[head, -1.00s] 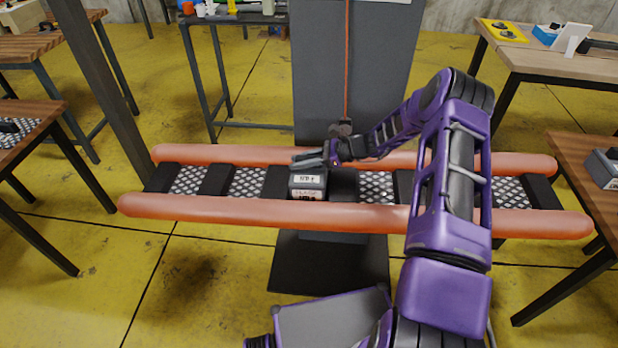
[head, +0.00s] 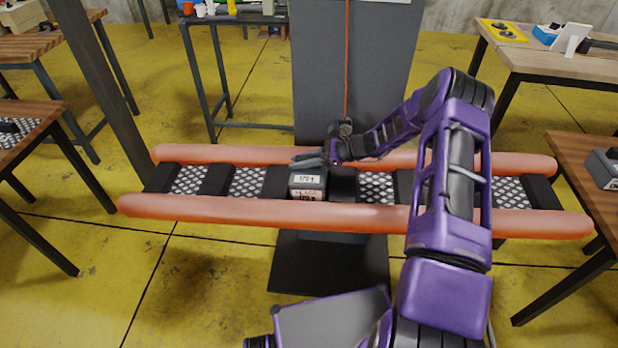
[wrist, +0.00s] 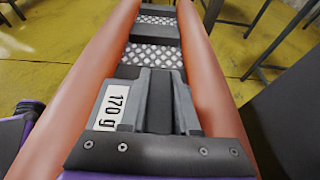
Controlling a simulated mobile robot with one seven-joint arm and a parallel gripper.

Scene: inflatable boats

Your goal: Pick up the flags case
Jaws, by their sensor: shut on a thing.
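A small grey case (head: 308,184), which I take to be the flags case, sits between the two orange tubes of the long rack. Its pale upper label seems to read "170 g"; the lower front label is too small to read. My gripper (head: 309,159) reaches in from the right and is shut on the case's top. In the wrist view the case (wrist: 104,125) shows the "170 g" label beside my gripper's fingers (wrist: 158,100). The fingers hide part of its top. I cannot tell whether its underside touches the rack.
The orange tubes (head: 270,208) run along both sides of the rack, with black straps and metal mesh (head: 376,186) between them. A tall dark panel (head: 320,80) stands behind. Wooden tables stand at left and right (head: 585,160). Yellow floor lies open around the rack.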

